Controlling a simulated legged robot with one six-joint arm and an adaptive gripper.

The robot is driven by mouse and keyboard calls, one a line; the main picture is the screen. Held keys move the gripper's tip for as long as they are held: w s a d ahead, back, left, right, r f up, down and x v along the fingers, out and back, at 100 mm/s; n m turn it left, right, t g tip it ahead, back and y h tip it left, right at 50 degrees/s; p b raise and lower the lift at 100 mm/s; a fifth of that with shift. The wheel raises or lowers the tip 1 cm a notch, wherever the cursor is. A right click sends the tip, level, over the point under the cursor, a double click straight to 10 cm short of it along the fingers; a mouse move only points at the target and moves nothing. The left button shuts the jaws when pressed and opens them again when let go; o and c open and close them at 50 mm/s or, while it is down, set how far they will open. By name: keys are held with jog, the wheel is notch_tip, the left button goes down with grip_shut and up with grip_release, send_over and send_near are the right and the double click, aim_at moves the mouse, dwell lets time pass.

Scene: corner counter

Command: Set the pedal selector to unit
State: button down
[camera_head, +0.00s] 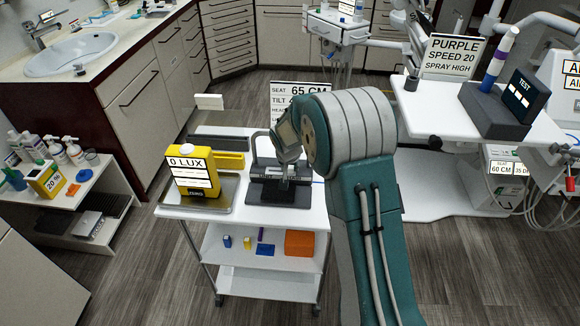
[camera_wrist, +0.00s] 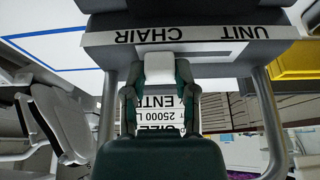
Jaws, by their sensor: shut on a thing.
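The dark pedal unit (camera_head: 268,192) with a raised metal frame stands on the white cart top. In the wrist view its label strip (camera_wrist: 196,34) appears upside down, with CHAIR at picture left and UNIT at picture right. The white selector knob (camera_wrist: 160,68) is beside CHAIR, left of UNIT in the picture. My gripper (camera_wrist: 160,88) is shut on the knob, with one finger on either side of it. In the head view my gripper (camera_head: 286,170) reaches down to the pedal unit, and my wrist hides part of it. The knob cannot be made out there.
A yellow box reading 0 LUX (camera_head: 193,172) stands on a metal tray (camera_head: 220,205) left of the pedal unit. A yellow tray (camera_head: 229,160) lies behind it. A sign reading 65 CM (camera_head: 300,90) rises behind my wrist. The cart (camera_head: 250,213) has little free room.

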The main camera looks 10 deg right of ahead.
aim_at(270, 169)
jog(key=a, duration=0.2)
jog(key=w+a, duration=0.1)
jog(key=a, duration=0.1)
jog(key=w+a, duration=0.1)
jog(key=a, duration=0.1)
jog(key=shift+f, duration=0.1)
jog(key=shift+c, duration=2)
grip_release()
jog(key=v, duration=1.2)
jog(key=shift+a, duration=0.15)
